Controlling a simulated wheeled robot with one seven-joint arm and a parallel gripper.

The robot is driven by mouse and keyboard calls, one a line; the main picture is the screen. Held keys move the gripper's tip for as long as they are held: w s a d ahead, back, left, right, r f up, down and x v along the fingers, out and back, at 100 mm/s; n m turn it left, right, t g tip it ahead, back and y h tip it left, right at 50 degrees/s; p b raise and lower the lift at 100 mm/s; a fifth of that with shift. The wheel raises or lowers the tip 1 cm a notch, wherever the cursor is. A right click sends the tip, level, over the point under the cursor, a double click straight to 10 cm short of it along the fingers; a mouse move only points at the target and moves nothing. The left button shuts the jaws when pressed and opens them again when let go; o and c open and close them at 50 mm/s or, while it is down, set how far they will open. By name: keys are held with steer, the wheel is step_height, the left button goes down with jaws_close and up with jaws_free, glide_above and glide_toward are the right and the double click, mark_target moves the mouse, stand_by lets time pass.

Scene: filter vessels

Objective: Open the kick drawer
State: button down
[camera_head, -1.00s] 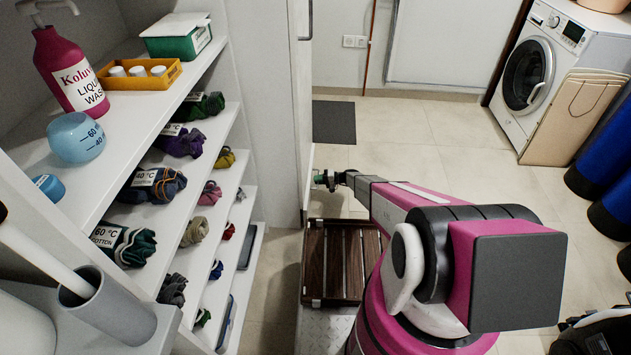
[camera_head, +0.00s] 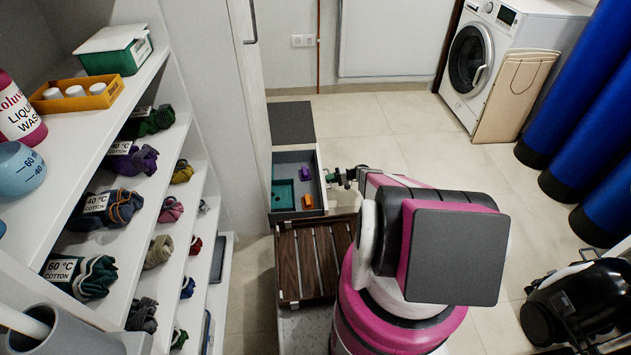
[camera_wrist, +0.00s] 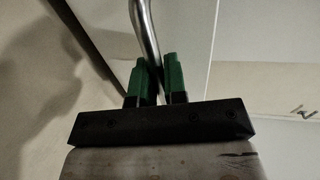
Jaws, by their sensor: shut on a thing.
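The kick drawer (camera_head: 291,158) stands pulled out at the foot of the tall white cabinet in the head view. Its grey inside shows a teal part with small purple and orange items. My gripper (camera_head: 333,177) is at the drawer's right-hand front. In the wrist view, the green fingers of my gripper (camera_wrist: 159,78) are closed around a curved metal bar handle (camera_wrist: 147,38), one on each side. The lower end of the handle is hidden between the fingers.
A slatted wooden step (camera_head: 310,262) stands close in front of the drawer. A dark mat (camera_head: 291,120) lies behind it. Shelves of rolled clothes (camera_head: 108,208) are on the left. The tiled floor (camera_head: 400,140) to the right is clear up to the washing machine (camera_head: 480,60).

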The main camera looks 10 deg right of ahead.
steer(key=f+v, duration=0.1)
steer(key=v, duration=0.6)
steer(key=shift+d+f, duration=0.2)
steer(key=shift+f, duration=0.05)
steer(key=c, duration=1.2)
jaws_free()
steer(key=shift+d, duration=0.1)
steer(key=v, duration=1)
steer(key=shift+d+r, duration=0.1)
steer(key=shift+d, duration=0.2)
steer(key=shift+r, duration=0.1)
